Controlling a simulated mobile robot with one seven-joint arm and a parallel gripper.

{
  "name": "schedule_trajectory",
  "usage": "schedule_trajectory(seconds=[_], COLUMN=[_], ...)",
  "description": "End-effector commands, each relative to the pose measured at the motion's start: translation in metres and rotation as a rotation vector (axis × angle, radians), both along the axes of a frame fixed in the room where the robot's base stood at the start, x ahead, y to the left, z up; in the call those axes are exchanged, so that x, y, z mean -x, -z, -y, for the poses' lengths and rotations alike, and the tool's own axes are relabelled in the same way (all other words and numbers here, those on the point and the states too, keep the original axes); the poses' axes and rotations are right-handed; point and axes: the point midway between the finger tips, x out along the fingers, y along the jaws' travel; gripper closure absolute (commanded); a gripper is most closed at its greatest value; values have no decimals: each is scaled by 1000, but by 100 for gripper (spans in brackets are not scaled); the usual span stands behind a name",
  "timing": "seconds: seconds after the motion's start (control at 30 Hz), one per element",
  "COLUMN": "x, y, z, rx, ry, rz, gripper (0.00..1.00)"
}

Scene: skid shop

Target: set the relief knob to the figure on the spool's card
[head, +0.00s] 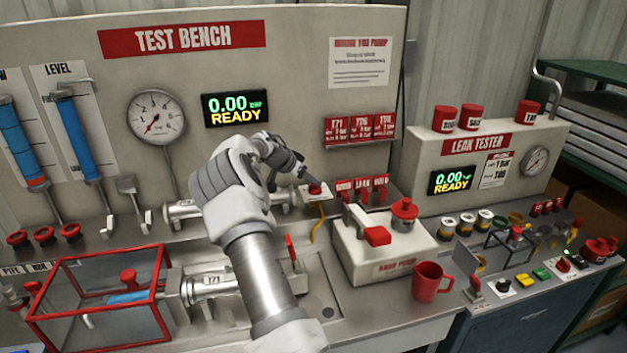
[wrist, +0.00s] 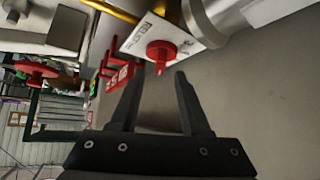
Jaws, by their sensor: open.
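The red relief knob (wrist: 161,50) sits on a white marked plate (wrist: 140,38) in the wrist view, just beyond and between my fingertips. In the head view the red knob (head: 315,188) is at the bench back, right of a metal pipe fitting. My gripper (wrist: 158,82) is open and empty, facing the knob; its dark fingers (head: 302,176) also show in the head view. A metal spool labelled T71 (head: 212,283) lies at the red-framed guard. Three red cards (head: 360,129) hang on the back panel, the left one headed T71; their small figures are too small to read.
A pressure gauge (head: 156,117) and a display reading 0.00 READY (head: 235,109) are on the panel. A hand pump (head: 385,245) and a red mug (head: 430,281) stand right of my arm. The red-framed guard box (head: 95,300) is front left.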

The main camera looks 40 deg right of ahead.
Motion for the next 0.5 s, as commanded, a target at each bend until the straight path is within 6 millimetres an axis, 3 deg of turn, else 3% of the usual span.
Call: schedule_trajectory(seconds=[0.2,0.5], x=[0,-1], y=[15,18], z=[15,18], rx=[0,0], ry=[1,0], rz=[-1,0], gripper=[54,54])
